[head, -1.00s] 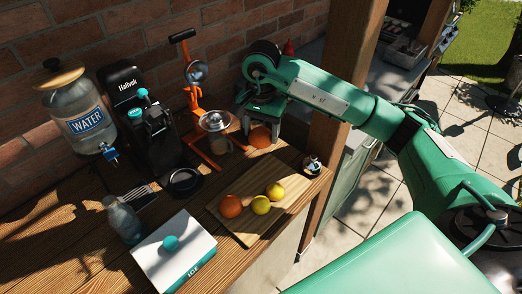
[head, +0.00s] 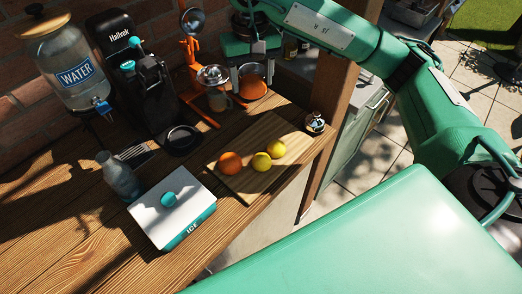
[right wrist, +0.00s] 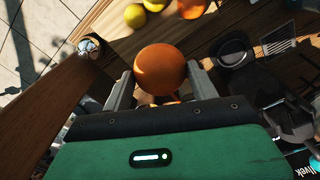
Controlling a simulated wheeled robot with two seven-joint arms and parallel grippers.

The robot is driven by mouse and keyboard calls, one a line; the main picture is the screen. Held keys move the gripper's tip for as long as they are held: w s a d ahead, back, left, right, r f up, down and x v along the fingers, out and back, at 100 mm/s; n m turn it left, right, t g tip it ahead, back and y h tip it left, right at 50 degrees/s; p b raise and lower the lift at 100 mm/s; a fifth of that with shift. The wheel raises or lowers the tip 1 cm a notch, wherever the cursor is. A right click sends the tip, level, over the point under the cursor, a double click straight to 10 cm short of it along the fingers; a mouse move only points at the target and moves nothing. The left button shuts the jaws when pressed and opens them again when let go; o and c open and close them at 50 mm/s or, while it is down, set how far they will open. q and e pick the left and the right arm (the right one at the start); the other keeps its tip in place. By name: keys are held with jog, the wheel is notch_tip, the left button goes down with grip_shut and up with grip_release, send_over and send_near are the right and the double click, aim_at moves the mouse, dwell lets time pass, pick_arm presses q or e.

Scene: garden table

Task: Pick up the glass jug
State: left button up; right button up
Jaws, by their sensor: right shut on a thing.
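My right gripper (head: 252,77) is at the back of the table, right of the orange juicer, pointing down. Its two fingers stand on either side of a round orange thing (head: 253,89) and are shut on it. In the right wrist view the orange thing (right wrist: 160,68) sits between the fingertips (right wrist: 160,82); I cannot tell if it is a jug. A grey-blue clear vessel (head: 119,178), jug- or bottle-like, stands upright at the left behind the ice box, far from the gripper. A small clear cup (head: 219,101) stands under the juicer. My left gripper is not in view.
A cutting board (head: 242,184) with an orange and two lemons lies in front of the gripper. The orange-framed juicer (head: 190,60) stands close to its left. A white ice box (head: 172,208), a black machine (head: 138,90) and a water dispenser (head: 75,72) stand further left. A wooden post (head: 333,105) is to the right.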

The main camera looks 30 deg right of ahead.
jog(key=shift+s+a+f+n, duration=0.1)
jog(key=shift+s+n, duration=0.05)
jog(key=shift+n, duration=0.15)
jog(key=shift+f, duration=0.2)
jog(key=p, duration=0.4)
send_over(253, 145)
notch_tip(253, 145, down, 16)
jog(key=shift+r, duration=0.15)
notch_tip(253, 145, down, 3)
jog(key=shift+s+r+p, duration=0.1)
jog(key=shift+p, duration=0.65)
jog(key=shift+f, duration=0.5)
